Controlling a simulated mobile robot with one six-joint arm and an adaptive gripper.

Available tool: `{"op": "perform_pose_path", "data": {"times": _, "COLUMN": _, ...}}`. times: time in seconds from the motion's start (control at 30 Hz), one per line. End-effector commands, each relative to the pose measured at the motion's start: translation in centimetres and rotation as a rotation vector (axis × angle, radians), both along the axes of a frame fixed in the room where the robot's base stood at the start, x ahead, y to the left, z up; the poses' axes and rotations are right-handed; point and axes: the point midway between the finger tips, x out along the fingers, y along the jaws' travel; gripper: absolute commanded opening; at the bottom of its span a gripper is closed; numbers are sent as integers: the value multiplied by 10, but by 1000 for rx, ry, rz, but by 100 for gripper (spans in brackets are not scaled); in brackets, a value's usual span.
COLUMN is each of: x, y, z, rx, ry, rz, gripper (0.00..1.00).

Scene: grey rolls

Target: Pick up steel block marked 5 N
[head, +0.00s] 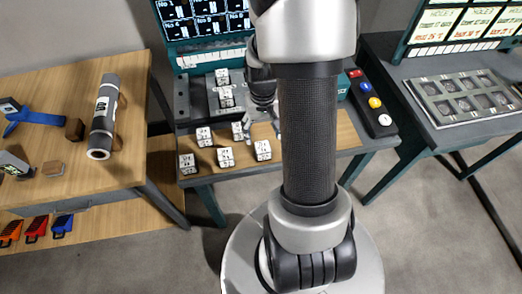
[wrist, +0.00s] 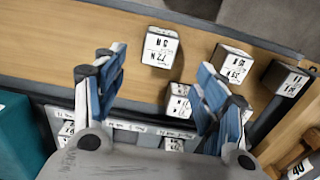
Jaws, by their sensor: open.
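Several small steel blocks with white labelled faces stand on the wooden board. One block (wrist: 160,50) lies just beyond and between my fingertips in the wrist view; it seems to be the right front block (head: 262,150) in the head view. Its label has an N, but I cannot read the digit surely. Two more blocks, one (wrist: 232,63) and another (wrist: 287,78), stand to its right in the wrist view. A further block (wrist: 178,100) shows between my fingers. My gripper (wrist: 162,62) is open and empty; it also shows in the head view (head: 263,118), partly behind my arm.
More labelled blocks (head: 224,90) stand on a grey stand behind. A dark panel with coloured buttons (head: 374,103) is at the right. A left table (head: 60,85) holds a grey roll (head: 102,115). A right table carries a tray (head: 465,97). Bare board surrounds the front blocks.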

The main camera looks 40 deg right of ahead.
Motion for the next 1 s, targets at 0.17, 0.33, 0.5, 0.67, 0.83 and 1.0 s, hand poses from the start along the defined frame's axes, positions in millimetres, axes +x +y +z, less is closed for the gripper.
{"op": "perform_pose_path", "data": {"times": 0.17, "x": 0, "y": 0, "z": -34, "rx": 1, "ry": 1, "rz": 0, "gripper": 65}}
{"op": "perform_pose_path", "data": {"times": 0.33, "x": 0, "y": 0, "z": -43, "rx": -1, "ry": -1, "rz": 0, "gripper": 65}}
{"op": "perform_pose_path", "data": {"times": 0.5, "x": -2, "y": 0, "z": -56, "rx": 1, "ry": 1, "rz": 0, "gripper": 65}}
{"op": "perform_pose_path", "data": {"times": 0.67, "x": -4, "y": 0, "z": -82, "rx": 1, "ry": 2, "rz": 0, "gripper": 65}}
{"op": "perform_pose_path", "data": {"times": 0.83, "x": -3, "y": 0, "z": -95, "rx": -1, "ry": -1, "rz": 0, "gripper": 65}}
{"op": "perform_pose_path", "data": {"times": 1.0, "x": -3, "y": 0, "z": -93, "rx": -1, "ry": -1, "rz": 0, "gripper": 65}}
